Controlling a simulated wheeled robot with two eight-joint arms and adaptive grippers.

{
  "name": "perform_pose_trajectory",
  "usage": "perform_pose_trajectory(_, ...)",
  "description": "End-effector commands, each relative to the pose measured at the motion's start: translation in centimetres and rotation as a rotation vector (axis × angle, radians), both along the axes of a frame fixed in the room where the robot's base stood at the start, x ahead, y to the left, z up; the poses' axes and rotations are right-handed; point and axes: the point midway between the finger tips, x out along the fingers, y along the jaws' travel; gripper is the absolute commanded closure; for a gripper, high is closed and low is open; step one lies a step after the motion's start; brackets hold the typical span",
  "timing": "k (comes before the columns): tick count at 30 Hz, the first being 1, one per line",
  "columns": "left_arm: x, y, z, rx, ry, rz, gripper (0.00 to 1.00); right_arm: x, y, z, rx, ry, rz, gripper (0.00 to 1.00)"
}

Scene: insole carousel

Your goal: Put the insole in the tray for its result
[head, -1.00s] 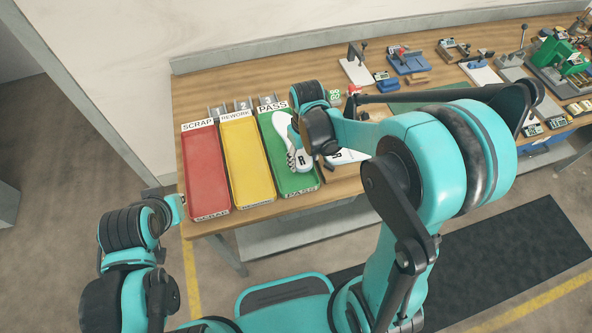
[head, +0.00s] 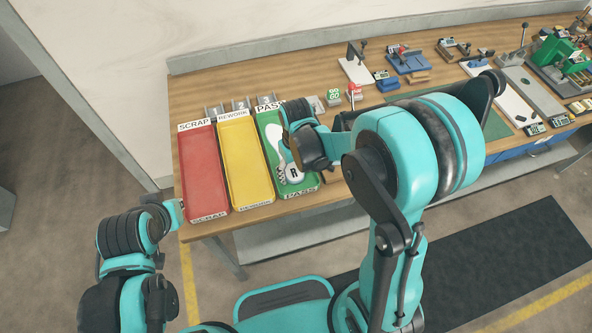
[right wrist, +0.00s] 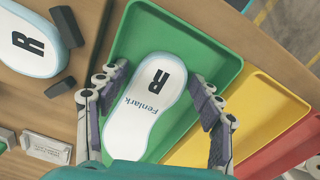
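A white insole (head: 290,170) marked R lies in the green PASS tray (head: 311,187). In the right wrist view the insole (right wrist: 146,112), lettered "Fenlark", is between the fingers of my right gripper (right wrist: 158,78). In the head view my right wrist covers part of the tray. The yellow REWORK tray (head: 246,165) and red SCRAP tray (head: 204,175) stand to its left. My left gripper (head: 174,212) is by the table's front left corner; its fingers are unclear.
A second white insole (right wrist: 28,40) marked R lies on the table beside dark blocks (right wrist: 66,27), next to the green tray. A small box with a green GO display (head: 333,97) stands behind my right arm. Tools and fixtures (head: 408,59) fill the table further right.

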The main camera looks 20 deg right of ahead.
Motion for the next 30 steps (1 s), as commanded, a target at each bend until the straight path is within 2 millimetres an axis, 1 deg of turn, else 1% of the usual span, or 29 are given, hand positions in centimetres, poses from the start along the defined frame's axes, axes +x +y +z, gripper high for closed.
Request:
perform_pose_trajectory(8, 0.0, 0.0, 0.1, 0.000, 0.000, 0.000, 1.00, 0.0, 0.0, 0.1, 0.000, 0.000, 0.000, 0.23)
perform_pose_trajectory(11, 0.0, 0.0, 0.5, 0.000, 0.000, 0.000, 1.00, 0.0, 0.0, 0.5, 0.000, 0.000, 0.000, 0.23)
perform_pose_trajectory(14, 0.0, 0.0, 1.0, 0.000, 0.000, 0.000, 1.00, 0.0, 0.0, 1.9, 0.000, 0.000, 0.000, 0.23)
perform_pose_trajectory(21, 0.0, 0.0, 2.9, 0.000, 0.000, 0.000, 1.00, 0.0, 0.0, 7.3, 0.000, 0.000, 0.000, 0.23)
perform_pose_trajectory(24, 0.0, 0.0, 3.5, 0.000, 0.000, 0.000, 1.00, 0.0, 0.0, 9.3, 0.000, 0.000, 0.000, 0.23)
perform_pose_trajectory(27, 0.0, 0.0, 4.0, 0.000, 0.000, 0.000, 1.00, 0.0, 0.0, 10.8, 0.000, 0.000, 0.000, 0.23)
perform_pose_trajectory(30, 0.0, 0.0, 4.2, 0.000, 0.000, 0.000, 1.00, 0.0, 0.0, 11.8, 0.000, 0.000, 0.000, 0.23)
